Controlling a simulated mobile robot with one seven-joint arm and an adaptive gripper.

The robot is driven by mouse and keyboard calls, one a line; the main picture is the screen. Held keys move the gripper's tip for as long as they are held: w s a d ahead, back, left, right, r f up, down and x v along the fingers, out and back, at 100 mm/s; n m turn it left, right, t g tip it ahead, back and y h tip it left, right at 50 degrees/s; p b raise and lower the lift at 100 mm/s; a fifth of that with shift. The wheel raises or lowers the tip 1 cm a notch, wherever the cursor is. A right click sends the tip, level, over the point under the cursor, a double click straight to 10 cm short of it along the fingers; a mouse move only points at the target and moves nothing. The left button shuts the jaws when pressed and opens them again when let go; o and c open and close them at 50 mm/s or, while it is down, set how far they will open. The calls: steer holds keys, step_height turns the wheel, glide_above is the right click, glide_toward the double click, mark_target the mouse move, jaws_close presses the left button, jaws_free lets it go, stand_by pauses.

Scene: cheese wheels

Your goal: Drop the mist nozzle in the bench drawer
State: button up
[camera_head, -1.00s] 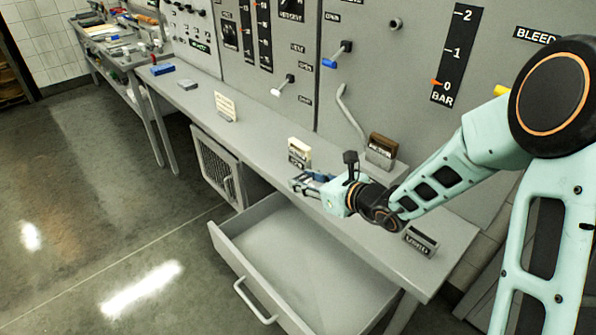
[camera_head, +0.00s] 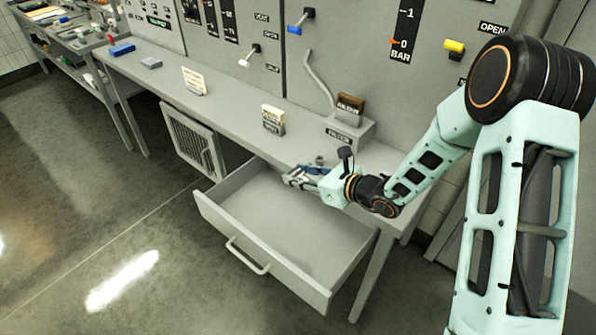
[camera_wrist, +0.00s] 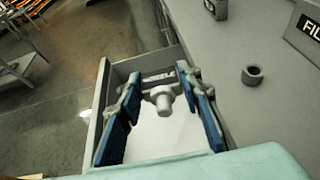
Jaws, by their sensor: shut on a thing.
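My gripper (camera_wrist: 158,82) has blue fingers and is shut on a small grey piece, the mist nozzle (camera_wrist: 162,100), with a round stub and a dark lettered band. In the head view my gripper (camera_head: 296,176) is near the bench's front edge, above the back part of the open drawer; the nozzle is hard to make out there. The bench drawer (camera_head: 246,220) is grey, pulled well out, with a bar handle at its front. Its visible floor is bare. In the wrist view the drawer (camera_wrist: 104,82) lies below the fingers.
The grey bench (camera_head: 232,108) runs along a control panel. A dark ring (camera_wrist: 252,75) sits on the bench. A labelled filter block (camera_head: 348,118) and a cream-topped block (camera_head: 272,118) stand behind my gripper. A mesh door (camera_head: 192,140) hangs open left of the drawer.

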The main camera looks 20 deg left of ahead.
step_height(320, 180, down, 5)
steer(key=shift+r+b, duration=0.15)
steer(key=shift+b, duration=1.05)
steer(key=o, duration=1.3)
steer(key=v, duration=1.2)
steer(key=shift+r, duration=0.1)
